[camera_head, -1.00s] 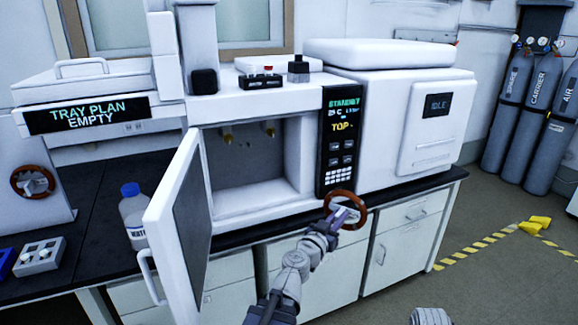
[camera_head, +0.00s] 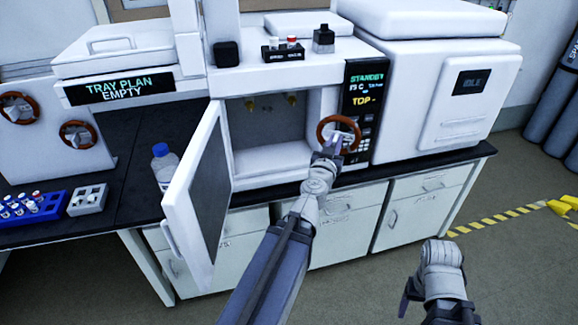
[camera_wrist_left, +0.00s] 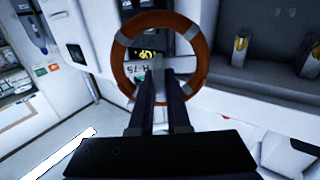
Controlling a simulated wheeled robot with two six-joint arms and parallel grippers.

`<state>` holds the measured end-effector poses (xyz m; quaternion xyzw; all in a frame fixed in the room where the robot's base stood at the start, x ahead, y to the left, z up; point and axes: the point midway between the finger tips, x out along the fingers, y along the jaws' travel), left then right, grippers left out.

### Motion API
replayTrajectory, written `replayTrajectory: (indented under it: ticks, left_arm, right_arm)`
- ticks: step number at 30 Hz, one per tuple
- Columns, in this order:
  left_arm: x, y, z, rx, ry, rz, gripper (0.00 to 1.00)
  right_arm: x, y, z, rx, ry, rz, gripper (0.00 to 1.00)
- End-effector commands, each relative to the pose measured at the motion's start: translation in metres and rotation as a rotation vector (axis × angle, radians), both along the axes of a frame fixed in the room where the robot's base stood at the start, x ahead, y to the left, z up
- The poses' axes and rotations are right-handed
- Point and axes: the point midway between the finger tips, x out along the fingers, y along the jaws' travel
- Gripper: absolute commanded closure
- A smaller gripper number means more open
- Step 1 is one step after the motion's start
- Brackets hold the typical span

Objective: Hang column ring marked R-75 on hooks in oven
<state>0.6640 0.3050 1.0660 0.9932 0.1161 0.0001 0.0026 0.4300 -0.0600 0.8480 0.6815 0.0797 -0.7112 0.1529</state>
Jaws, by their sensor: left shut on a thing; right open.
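My left gripper (camera_head: 335,143) is shut on a brown column ring (camera_head: 322,126), which shows a tag reading R 75 in the left wrist view (camera_wrist_left: 196,40). The ring is held upright in front of the oven's control panel, at the right edge of the opening. The oven (camera_head: 275,165) has its door (camera_head: 205,190) swung open to the left. Two brass hooks, a left one (camera_head: 250,105) and a right one (camera_head: 292,99), are on its back wall; they also show at right in the left wrist view (camera_wrist_left: 240,45). My right gripper (camera_head: 407,297) is open and low at the right.
Two more brown rings (camera_head: 20,107) (camera_head: 77,135) hang on a white panel at left. A water bottle (camera_head: 164,166) stands on the dark bench behind the door. A blue vial rack (camera_head: 35,210) and grey block (camera_head: 88,200) are at left. Floor in front is clear.

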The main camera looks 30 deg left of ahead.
Motion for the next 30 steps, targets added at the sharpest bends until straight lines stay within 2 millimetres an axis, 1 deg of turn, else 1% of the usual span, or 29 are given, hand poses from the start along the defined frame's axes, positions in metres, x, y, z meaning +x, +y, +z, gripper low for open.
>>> replayTrajectory:
  ticks: [1, 3, 6, 9, 12, 17, 30]
  left_arm:
    - [-0.005, 0.019, -0.023, -0.002, 0.002, 0.088, 1.0]
    - [-0.015, 0.044, -0.037, -0.003, 0.006, 0.21, 1.0]
    - [-0.032, 0.073, -0.054, -0.008, 0.016, 0.365, 1.0]
    - [-0.048, 0.095, -0.066, -0.011, 0.024, 0.486, 1.0]
    - [-0.061, 0.107, -0.074, -0.013, 0.03, 0.566, 1.0]
    - [-0.069, 0.115, -0.076, -0.014, 0.035, 0.617, 1.0]
    - [-0.068, 0.115, -0.075, -0.014, 0.035, 0.618, 1.0]
  right_arm:
    - [0.0, 0.0, -0.023, 0.0, 0.0, 0.0, 0.3]
    - [0.0, 0.0, -0.035, 0.0, 0.0, 0.0, 0.3]
    - [0.0, 0.0, -0.05, 0.0, 0.0, 0.0, 0.3]
    - [0.0, 0.0, -0.061, 0.0, 0.0, 0.0, 0.3]
    - [0.0, 0.0, -0.066, 0.0, 0.0, 0.001, 0.3]
    - [0.0, 0.0, -0.068, 0.0, 0.0, 0.001, 0.3]
    - [0.0, 0.0, -0.067, 0.0, 0.0, 0.001, 0.3]
